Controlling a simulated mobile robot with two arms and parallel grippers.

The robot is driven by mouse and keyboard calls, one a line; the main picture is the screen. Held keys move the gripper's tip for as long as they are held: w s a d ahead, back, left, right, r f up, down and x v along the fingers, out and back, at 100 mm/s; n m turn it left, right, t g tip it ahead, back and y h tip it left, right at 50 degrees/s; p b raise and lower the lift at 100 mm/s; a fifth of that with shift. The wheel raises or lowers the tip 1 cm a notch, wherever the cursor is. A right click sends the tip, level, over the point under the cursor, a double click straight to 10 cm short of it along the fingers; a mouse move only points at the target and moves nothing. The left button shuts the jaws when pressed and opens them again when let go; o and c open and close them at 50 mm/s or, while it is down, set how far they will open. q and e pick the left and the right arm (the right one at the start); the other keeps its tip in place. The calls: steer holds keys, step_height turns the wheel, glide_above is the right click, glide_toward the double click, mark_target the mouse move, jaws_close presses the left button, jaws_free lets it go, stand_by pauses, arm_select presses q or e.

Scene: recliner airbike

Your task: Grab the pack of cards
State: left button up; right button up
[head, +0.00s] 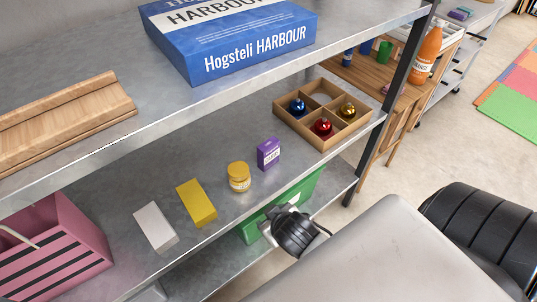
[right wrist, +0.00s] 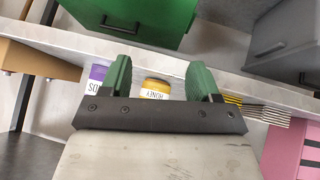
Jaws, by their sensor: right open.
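The pack of cards is a small purple box (head: 268,153) standing upright on the middle metal shelf (head: 225,212), right of a honey jar. In the right wrist view the purple pack (right wrist: 97,73) is upside down at the left, partly hidden by the left finger. My right gripper (head: 272,222) is in front of the shelf edge, apart from the pack. In the right wrist view my right gripper (right wrist: 160,68) has its green-padded fingers spread and nothing held; the honey jar (right wrist: 156,88) shows between and beyond them. My left gripper is not in view.
Left of the honey jar (head: 239,177) are a yellow box (head: 197,203) and a white box (head: 155,227). A divided wooden tray (head: 337,138) with baubles is right of the pack. The upper shelf (head: 222,93) hangs above. A green bin (head: 251,231) is below; a black post (head: 405,75) is right.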

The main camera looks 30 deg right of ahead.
steer(key=w+a+r+n+t+y, duration=0.2)
steer(key=w+r+t, duration=0.9)
steer(key=r, duration=0.4)
steer(key=w+a+r+n+t+y, duration=0.1)
steer(key=w+a+r+n+y, duration=0.2)
steer(key=a+r+n+y, duration=0.3)
steer(key=n+g+h, duration=0.6)
steer(key=n+g, duration=0.5)
steer(key=g, duration=0.9)
glide_above(268, 144)
steer(key=f, duration=0.7)
steer(key=shift+s+a+f, duration=0.2)
steer(key=shift+a+f, duration=0.05)
steer(key=shift+f, duration=0.15)
steer(key=shift+d+f+m+h, duration=0.15)
steer(key=shift+f+m+h, duration=0.15)
steer(key=f, duration=0.6)
steer(key=shift+w+d+f, duration=0.15)
steer(key=shift+w+f, duration=0.05)
steer(key=shift+f, duration=0.15)
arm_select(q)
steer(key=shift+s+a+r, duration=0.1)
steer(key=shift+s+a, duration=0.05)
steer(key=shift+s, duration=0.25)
arm_select(e)
steer(key=c, duration=1)
steer(key=shift+r, duration=0.1)
steer(key=shift+c, duration=0.2)
